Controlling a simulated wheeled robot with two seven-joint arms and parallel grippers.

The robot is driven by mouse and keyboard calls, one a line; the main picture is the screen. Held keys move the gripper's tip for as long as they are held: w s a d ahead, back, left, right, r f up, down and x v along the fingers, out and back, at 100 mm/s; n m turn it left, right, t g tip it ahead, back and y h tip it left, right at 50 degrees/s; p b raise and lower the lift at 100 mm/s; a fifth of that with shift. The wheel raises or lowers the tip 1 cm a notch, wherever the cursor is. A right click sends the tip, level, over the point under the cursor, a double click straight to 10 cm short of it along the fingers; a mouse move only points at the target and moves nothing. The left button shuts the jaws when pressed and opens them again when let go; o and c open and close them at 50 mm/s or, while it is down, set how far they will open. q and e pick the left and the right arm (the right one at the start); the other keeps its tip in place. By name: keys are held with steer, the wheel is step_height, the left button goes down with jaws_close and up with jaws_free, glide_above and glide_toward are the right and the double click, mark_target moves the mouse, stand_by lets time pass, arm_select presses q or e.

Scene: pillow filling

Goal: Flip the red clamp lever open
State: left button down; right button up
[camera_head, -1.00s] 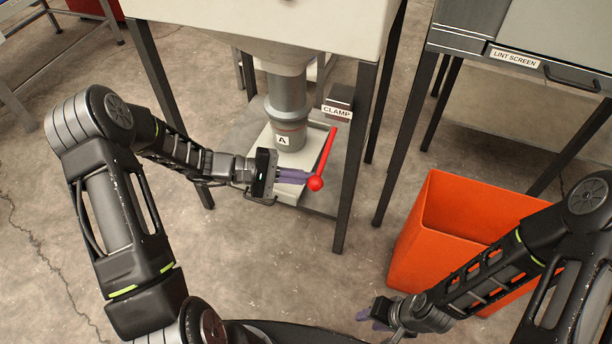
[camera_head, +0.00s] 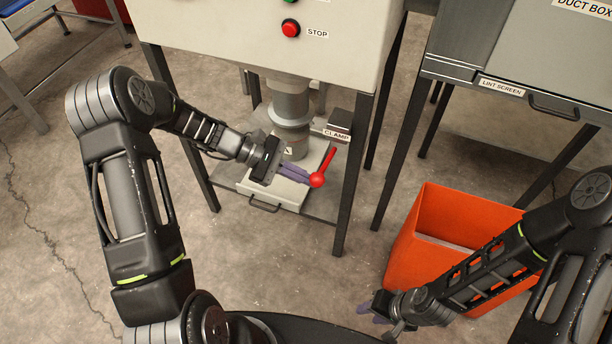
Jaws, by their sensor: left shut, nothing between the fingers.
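The red clamp lever (camera_head: 325,166) shows at the lower right of the nozzle (camera_head: 290,108), below the CLAMP label (camera_head: 336,135). Its round knob is at the lower, near end and its rod slants up to the right. My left gripper (camera_head: 307,178) is shut, with its purple fingers reaching from the left to the knob. The fingertips appear to touch the knob's left side, but contact is not certain. My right gripper (camera_head: 370,308) is low in the picture, away from the lever. Its fingers are partly hidden and their opening is unclear.
A grey plate (camera_head: 258,190) with a handle lies under the nozzle, between the machine's dark legs (camera_head: 352,185). A red STOP button (camera_head: 290,27) is on the panel above. An orange bin (camera_head: 412,255) stands at right. The floor in front is clear.

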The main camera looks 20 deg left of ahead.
arm_select(q)
steer(key=shift+n+g, duration=0.3)
steer(key=shift+g, duration=0.1)
steer(key=shift+w+d+r+p, duration=0.1)
steer(key=shift+w+r+p, duration=0.2)
steer(key=shift+r, duration=0.45)
steer(key=shift+w+d+r+p, duration=0.15)
steer(key=shift+w+r, duration=0.1)
steer(key=shift+r, duration=0.5)
steer(key=shift+w+a+r+p, duration=0.1)
steer(key=shift+w+r+p, duration=0.2)
steer(key=shift+r, duration=0.45)
arm_select(e)
steer(key=shift+w+r, duration=0.25)
steer(key=shift+r, duration=0.3)
steer(key=shift+w+r, duration=0.25)
steer(key=shift+r, duration=0.3)
arm_select(q)
steer(key=shift+w+r, duration=0.1)
steer(key=shift+r, duration=0.05)
